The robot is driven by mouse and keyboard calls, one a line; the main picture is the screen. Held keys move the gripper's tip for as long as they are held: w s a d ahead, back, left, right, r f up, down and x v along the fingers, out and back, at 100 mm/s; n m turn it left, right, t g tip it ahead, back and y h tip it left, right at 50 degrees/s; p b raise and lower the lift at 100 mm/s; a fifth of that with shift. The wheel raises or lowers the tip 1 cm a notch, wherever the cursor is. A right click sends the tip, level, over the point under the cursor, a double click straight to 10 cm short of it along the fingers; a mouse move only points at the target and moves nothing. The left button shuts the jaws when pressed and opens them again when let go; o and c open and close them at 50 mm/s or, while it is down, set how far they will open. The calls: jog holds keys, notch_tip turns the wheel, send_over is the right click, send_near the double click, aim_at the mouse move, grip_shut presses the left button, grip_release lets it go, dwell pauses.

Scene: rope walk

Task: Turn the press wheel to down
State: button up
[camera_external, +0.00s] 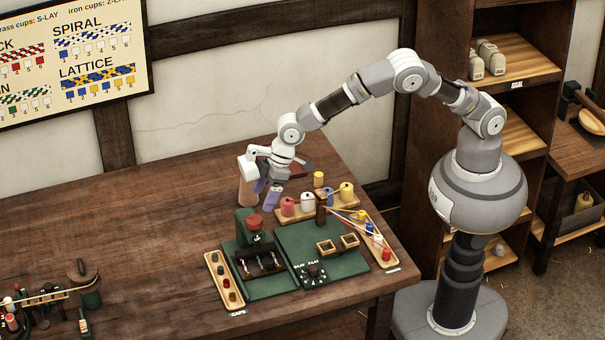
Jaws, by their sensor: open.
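A green press-like stand (247,241) is on the table with a round red top (255,221), which looks like the press wheel. Its exact turn position is too small to read. My gripper (260,198) hangs above and slightly behind the red top, with its fingers pointing down. It is open and appears apart from the wheel.
A green board with a dial (313,272) and two wooden frames lies right of the press. Spool racks (325,209) stand behind and right. A caps tray (224,284) is at left. The left-middle table (120,235) is clear.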

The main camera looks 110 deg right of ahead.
aim_at(254, 219)
jog(key=b+x, duration=0.1)
jog(key=x, duration=0.7)
jog(key=shift+s, duration=0.1)
jog(key=shift+r, duration=0.1)
jog(key=shift+c, duration=0.3)
jog(key=c, duration=1)
jog(key=shift+o, duration=0.2)
jog(key=shift+r+m+h+p, duration=0.1)
jog(key=shift+m+h+p, duration=0.4)
jog(key=shift+m, duration=1)
jog(key=o, duration=1)
